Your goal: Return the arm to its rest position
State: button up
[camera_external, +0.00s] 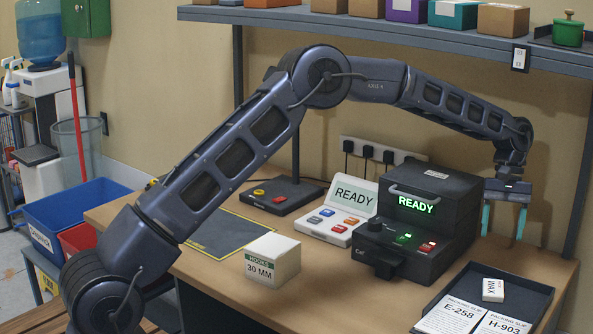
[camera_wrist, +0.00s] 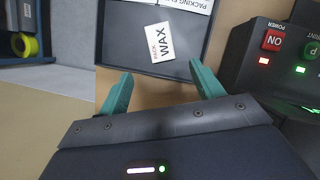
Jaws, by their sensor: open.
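My gripper (camera_external: 504,220) hangs at the right end of my outstretched arm, pointing down beside the right side of the black label machine (camera_external: 432,207). Its two teal fingers are apart with nothing between them. In the wrist view my gripper (camera_wrist: 160,92) is also open and empty. A small white box marked WAX (camera_external: 493,290) lies in the black tray (camera_external: 544,296). The WAX box also shows in the wrist view (camera_wrist: 159,43), ahead of the fingers and apart from them.
Two packing slips (camera_external: 460,313) lie in the tray. A white HOOKS box (camera_external: 273,260), a READY button panel (camera_external: 340,220) and a dark mat (camera_external: 215,238) are on the bench. A shelf (camera_external: 400,32) with several boxes runs above. Blue and red bins stand at left.

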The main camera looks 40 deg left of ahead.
jog(key=shift+r, duration=0.1)
jog(key=s+a+r+m+t, duration=0.1)
jog(key=s+a+r+t, duration=0.1)
jog(key=s+a+r, duration=0.85)
jog(key=s+a+r+m+t, duration=0.25)
jog(key=s+a+r, duration=0.55)
jog(key=a+r, duration=0.5)
jog(key=s+a+r+t+y, duration=0.1)
jog(key=s+a+r+t, duration=0.1)
jog(key=s+a, duration=1.15)
jog(key=s+a+f+t, duration=0.1)
jog(key=s+a+f, duration=0.2)
jog(key=s, duration=0.6)
jog(key=s+a+f+m+t, duration=0.1)
jog(key=s+a+f, duration=0.2)
jog(key=s, duration=0.5)
jog(key=shift+s+a+f+y, duration=0.25)
jog(key=shift+s+a+y, duration=0.05)
jog(key=shift+s+a, duration=0.1)
